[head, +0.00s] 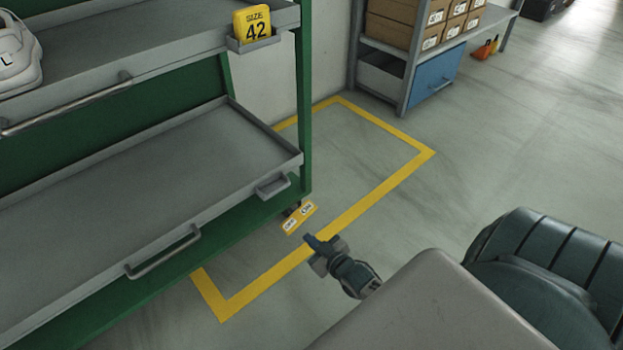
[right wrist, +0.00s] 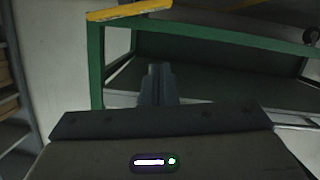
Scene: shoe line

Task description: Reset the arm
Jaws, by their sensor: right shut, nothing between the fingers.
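My right gripper (head: 314,243) shows in the head view at lower centre, shut and empty. It is over the floor, to the right of the green rack's front corner and apart from it in the picture. In the right wrist view its fingers (right wrist: 157,85) are together in front of the green rack (right wrist: 97,65). My left gripper is not in view.
The green rack (head: 305,120) with grey shelves (head: 130,180) fills the left. Yellow tape (head: 400,175) marks the floor. A shelf with boxes (head: 395,35) stands behind.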

